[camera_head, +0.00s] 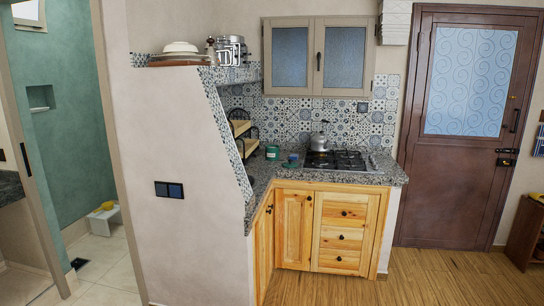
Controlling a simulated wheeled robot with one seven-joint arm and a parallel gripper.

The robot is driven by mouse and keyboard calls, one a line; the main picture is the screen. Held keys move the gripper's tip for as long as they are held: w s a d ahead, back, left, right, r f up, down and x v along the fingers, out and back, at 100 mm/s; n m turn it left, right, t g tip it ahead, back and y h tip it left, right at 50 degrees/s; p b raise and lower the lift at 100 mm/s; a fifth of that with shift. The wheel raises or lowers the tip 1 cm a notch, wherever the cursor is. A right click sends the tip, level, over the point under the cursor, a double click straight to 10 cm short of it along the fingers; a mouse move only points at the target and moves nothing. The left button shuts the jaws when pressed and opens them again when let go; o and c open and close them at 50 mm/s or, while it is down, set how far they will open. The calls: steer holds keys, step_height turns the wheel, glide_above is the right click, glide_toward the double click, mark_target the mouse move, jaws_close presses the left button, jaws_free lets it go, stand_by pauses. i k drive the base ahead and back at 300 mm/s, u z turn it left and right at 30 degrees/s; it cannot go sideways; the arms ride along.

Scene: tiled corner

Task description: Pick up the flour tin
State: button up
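A small dark green tin (272,153) stands on the granite counter in the corner, left of the stove. It may be the flour tin, but no label is readable at this size. A low blue and green item (292,159) sits just right of it. My gripper is not in view, and no part of my arm shows near the counter.
The counter (330,178) holds a gas stove (345,160) with a kettle (319,142). A partition wall (165,130) hides part of the counter's left side. Wooden floor (430,275) is clear before the cabinets (293,228). A brown door (455,190) stands right.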

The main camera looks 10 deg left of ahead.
mark_target(272, 151)
steer(key=z, duration=0.25)
steer(key=i, duration=2.25)
steer(key=u, duration=0.2)
steer(key=i, duration=1.8)
steer(key=u, duration=1.7)
steer(key=i, duration=1.15)
steer(key=u, duration=0.8)
